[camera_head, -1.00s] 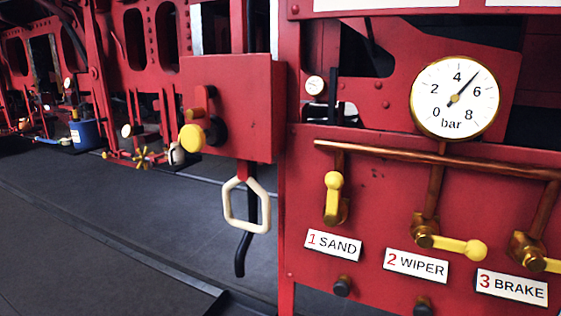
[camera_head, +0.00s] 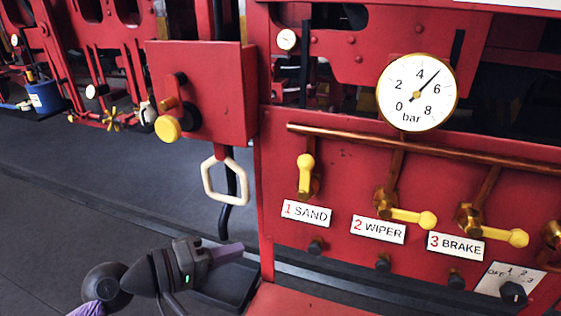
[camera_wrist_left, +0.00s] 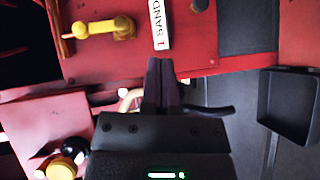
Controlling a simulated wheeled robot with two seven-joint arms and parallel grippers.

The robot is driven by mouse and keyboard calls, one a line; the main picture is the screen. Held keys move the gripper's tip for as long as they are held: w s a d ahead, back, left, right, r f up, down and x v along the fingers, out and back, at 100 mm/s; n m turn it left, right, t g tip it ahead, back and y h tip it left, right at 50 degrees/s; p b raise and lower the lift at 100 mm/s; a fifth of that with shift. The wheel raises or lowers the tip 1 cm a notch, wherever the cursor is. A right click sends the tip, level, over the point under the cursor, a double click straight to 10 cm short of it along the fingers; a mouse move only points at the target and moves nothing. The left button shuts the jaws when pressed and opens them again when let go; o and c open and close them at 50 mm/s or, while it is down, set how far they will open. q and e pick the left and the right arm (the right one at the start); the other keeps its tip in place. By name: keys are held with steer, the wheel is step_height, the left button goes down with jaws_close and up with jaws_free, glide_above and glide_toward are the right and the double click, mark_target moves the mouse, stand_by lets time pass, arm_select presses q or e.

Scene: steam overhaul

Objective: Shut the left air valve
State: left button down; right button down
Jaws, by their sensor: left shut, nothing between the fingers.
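The leftmost valve, over the label "1 SAND" (camera_head: 306,213), has a yellow lever (camera_head: 306,172) standing upright. The "2 WIPER" lever (camera_head: 410,216) and the "3 BRAKE" lever (camera_head: 500,236) lie roughly sideways, pointing right. My left gripper (camera_head: 240,250) is low and left of the valve panel, shut and empty, below and apart from the SAND lever. In the left wrist view the SAND lever (camera_wrist_left: 100,28) and its label (camera_wrist_left: 159,24) lie beyond the shut fingertips (camera_wrist_left: 160,62). My right gripper is not seen.
A round gauge (camera_head: 417,92) reads about 5 bar above a copper pipe (camera_head: 430,150). A red box (camera_head: 222,90) with a yellow knob and a cream ring handle (camera_head: 225,182) stands left of the panel. A dark tray (camera_wrist_left: 289,105) is low beside the panel.

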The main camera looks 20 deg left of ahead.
mark_target(305, 178)
arm_select(q)
steer(key=w+a+r+n+t, duration=0.2)
steer(key=a+r+n+t, duration=0.1)
steer(key=r, duration=0.5)
steer(key=shift+w+a+n+t+h, duration=0.2)
steer(key=shift+a+n+t+h, duration=0.15)
steer(key=shift+a+n, duration=0.55)
steer(key=p+x, duration=0.2)
steer(key=x, duration=0.2)
steer(key=s+d+p+x, duration=0.1)
steer(key=p+x, duration=0.1)
steer(key=x, duration=0.2)
steer(key=d+p+x, duration=0.1)
steer(key=x, duration=0.3)
steer(key=shift+d+r+p, duration=0.2)
steer(key=shift+d+p, duration=0.2)
